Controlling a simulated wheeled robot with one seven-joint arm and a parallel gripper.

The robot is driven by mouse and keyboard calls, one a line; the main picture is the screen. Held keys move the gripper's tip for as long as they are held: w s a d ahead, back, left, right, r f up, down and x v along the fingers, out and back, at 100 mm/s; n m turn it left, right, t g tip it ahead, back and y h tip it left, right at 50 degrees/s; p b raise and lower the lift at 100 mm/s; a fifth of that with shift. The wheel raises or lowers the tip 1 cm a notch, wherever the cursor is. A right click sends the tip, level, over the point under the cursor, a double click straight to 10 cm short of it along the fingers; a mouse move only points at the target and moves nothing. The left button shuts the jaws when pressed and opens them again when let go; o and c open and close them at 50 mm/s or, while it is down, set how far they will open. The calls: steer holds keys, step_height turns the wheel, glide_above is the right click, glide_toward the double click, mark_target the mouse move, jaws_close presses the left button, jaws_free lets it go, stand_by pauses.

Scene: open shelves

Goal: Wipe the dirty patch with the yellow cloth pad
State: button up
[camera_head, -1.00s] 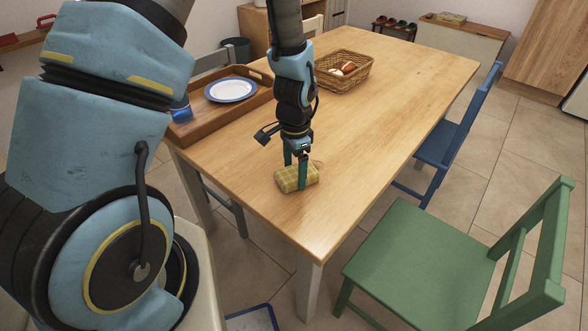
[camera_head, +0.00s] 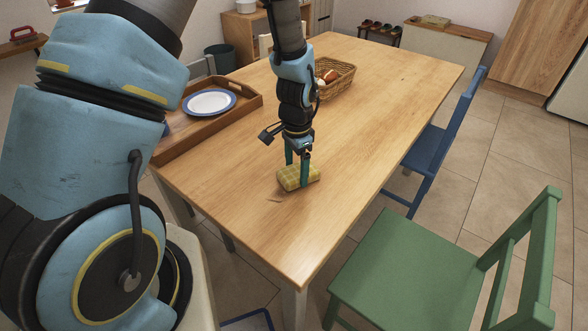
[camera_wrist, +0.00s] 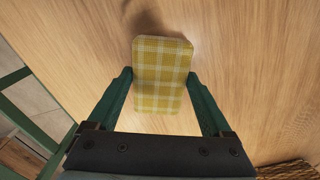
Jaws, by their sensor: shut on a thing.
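The yellow checked cloth pad (camera_head: 299,178) rests on the wooden table near its front corner. My gripper (camera_head: 298,178) points down with its green fingers on either side of the pad, shut on it. In the wrist view the pad (camera_wrist: 161,75) sits between both fingertips (camera_wrist: 160,90). A faint brownish patch (camera_head: 275,196) shows on the table just beside the pad's lower left in the head view. A darker smudge shows beyond the pad's top edge in the wrist view; I cannot tell if it is stain or shadow. The tabletop under the pad is hidden.
A wooden tray (camera_head: 240,99) with a white plate (camera_head: 209,102) lies left of my arm. A wicker basket (camera_head: 341,82) with food stands behind it. A green chair (camera_head: 400,270) and a blue chair (camera_head: 428,150) stand along the right side. The table's right half (camera_head: 400,90) is clear.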

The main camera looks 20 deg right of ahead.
mark_target(299, 168)
steer(key=shift+w+d+f, duration=0.15)
steer(key=shift+w+d, duration=0.05)
steer(key=shift+d, duration=0.15)
step_height(299, 168, up, 4)
steer(key=p, duration=0.2)
steer(key=shift+d+p, duration=0.15)
steer(key=shift+p, duration=0.15)
steer(key=shift+r+p, duration=1.5)
steer(key=shift+r, duration=0.75)
